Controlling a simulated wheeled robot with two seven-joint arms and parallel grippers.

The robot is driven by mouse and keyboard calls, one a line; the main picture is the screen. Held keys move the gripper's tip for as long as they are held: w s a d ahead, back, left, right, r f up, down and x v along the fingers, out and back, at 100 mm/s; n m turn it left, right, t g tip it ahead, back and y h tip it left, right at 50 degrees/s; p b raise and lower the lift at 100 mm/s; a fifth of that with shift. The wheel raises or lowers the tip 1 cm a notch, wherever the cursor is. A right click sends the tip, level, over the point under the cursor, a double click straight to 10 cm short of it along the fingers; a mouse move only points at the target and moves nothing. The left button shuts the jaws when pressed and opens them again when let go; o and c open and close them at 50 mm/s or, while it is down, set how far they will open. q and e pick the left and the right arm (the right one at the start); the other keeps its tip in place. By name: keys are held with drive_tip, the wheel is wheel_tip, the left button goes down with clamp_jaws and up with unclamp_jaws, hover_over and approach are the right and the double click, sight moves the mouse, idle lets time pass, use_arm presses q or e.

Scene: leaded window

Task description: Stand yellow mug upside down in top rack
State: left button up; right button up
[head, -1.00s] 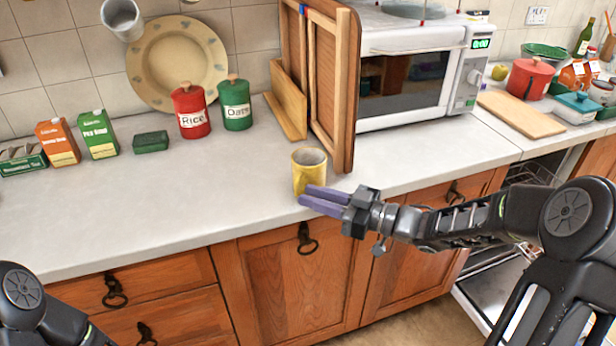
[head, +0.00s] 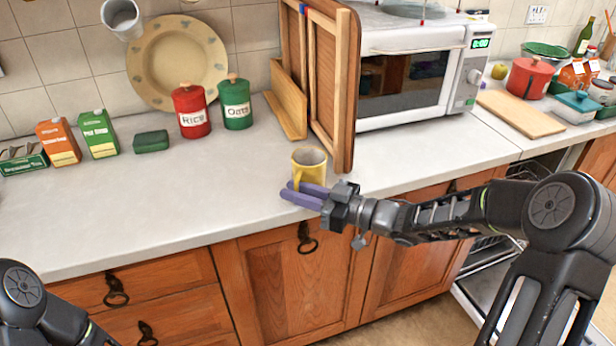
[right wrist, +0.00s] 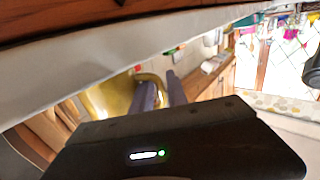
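The yellow mug (head: 311,172) stands upright near the front edge of the counter, mouth up. Its handle faces the counter's front edge. My right gripper (head: 296,194) is right at the mug's near side with its purple fingers pointing left. In the right wrist view the mug (right wrist: 112,98) is close beside the fingers (right wrist: 163,88), with its handle arching at the fingertips. A gap shows between the fingers. I cannot tell whether they touch the handle. A pulled-out dishwasher rack (head: 535,172) shows partly at the right, behind my right arm. My left gripper is out of view.
A wooden tray or board (head: 333,90) stands just behind the mug, beside the microwave (head: 405,85). Rice (head: 191,112) and oats (head: 236,104) canisters stand farther back. The counter left of the mug is clear. A chopping board (head: 520,112) lies at the right.

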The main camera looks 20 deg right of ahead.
clamp_jaws()
idle(1.2)
